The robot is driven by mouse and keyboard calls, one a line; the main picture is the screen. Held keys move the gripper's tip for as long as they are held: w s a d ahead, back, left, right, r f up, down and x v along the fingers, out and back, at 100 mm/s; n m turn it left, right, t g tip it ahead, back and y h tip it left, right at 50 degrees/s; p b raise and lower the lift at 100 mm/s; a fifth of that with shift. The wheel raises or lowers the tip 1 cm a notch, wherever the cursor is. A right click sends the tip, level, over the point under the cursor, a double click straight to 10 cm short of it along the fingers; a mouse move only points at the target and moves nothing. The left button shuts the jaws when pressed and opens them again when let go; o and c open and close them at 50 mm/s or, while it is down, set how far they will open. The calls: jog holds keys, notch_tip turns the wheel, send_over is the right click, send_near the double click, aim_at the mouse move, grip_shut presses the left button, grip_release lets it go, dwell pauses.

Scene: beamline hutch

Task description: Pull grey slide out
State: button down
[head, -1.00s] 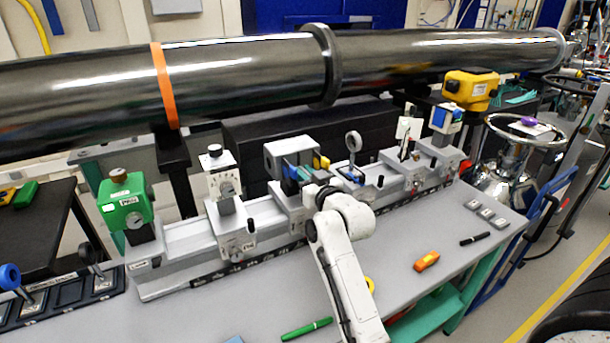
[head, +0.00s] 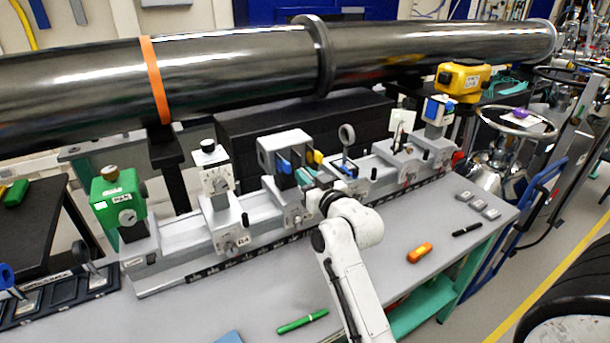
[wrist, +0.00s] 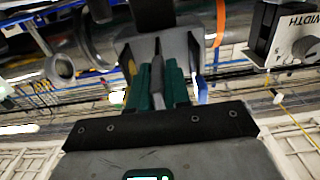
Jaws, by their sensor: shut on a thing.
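The grey slide (wrist: 157,74) shows in the wrist view as a narrow grey piece between my gripper's teal fingers. My gripper (wrist: 157,84) is shut on it. In the head view my gripper (head: 315,181) is in front of the grey slide holder (head: 281,145) on the rail, and the slide is mostly hidden by the fingers. The holder also shows in the wrist view (wrist: 187,45). A blue slide (head: 284,165) and a yellow slide (head: 318,157) sit at the holder on either side of my fingers. How far the grey slide is out cannot be told.
A ring-topped post (head: 346,135) stands on the rail right of the holder, close to my gripper. A dial unit (head: 215,180) stands left.

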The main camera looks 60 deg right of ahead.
jog(key=c, duration=1.2)
grip_release()
jog(key=shift+s+a, duration=0.1)
jog(key=shift+s, duration=0.05)
jog(key=shift+o, duration=0.2)
jog(key=shift+s, duration=0.1)
jog(key=b+v, duration=0.2)
jog(key=v, duration=0.8)
jog(key=shift+s+a, duration=0.2)
jog(key=shift+s, duration=0.05)
